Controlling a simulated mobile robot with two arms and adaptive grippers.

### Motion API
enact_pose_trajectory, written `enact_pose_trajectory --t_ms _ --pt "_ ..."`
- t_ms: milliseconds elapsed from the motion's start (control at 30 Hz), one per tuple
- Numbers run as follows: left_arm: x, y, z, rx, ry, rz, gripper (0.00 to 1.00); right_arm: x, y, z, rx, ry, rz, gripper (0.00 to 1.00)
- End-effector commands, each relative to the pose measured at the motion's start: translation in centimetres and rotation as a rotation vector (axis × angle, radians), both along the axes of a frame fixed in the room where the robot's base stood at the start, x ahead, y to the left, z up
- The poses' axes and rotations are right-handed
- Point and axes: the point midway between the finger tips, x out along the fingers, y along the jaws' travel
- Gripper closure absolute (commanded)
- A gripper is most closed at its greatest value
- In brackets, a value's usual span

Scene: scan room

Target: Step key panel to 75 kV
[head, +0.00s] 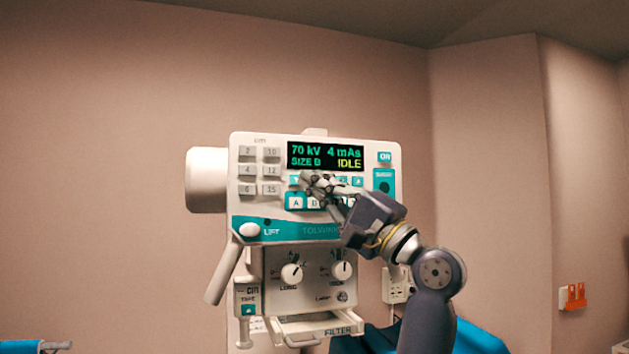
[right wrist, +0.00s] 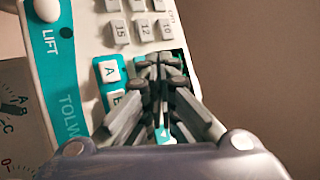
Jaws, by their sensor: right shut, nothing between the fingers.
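The key panel (head: 278,222) is the white and teal front of an X-ray tube head. Its display (head: 325,156) reads 70 kV, 4 mAs, SIZE B and IDLE. My right gripper (head: 310,180) is shut and empty, with its fingertips in front of the teal and white keys just below the display. It hides several keys there, and I cannot tell whether it touches one. In the right wrist view the shut fingers (right wrist: 158,75) lie over the keys beside the A key (right wrist: 110,71). My left gripper is not in view.
Grey number keys (head: 259,171) are at the panel's left, and an ON key (head: 385,157) at its upper right. The LIFT knob (head: 249,231) sits at the lower left. Two dials (head: 292,273) and a handle (head: 300,341) are below.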

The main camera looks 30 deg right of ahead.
Motion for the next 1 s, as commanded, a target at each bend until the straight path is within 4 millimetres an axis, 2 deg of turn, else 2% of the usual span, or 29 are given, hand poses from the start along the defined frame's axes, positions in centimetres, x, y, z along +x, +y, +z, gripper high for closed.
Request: enact_pose_trajectory --t_ms 1000 --pt "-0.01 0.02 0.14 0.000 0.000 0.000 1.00 0.82 -0.19 0.01 -0.001 0.000 -0.001 1.00"
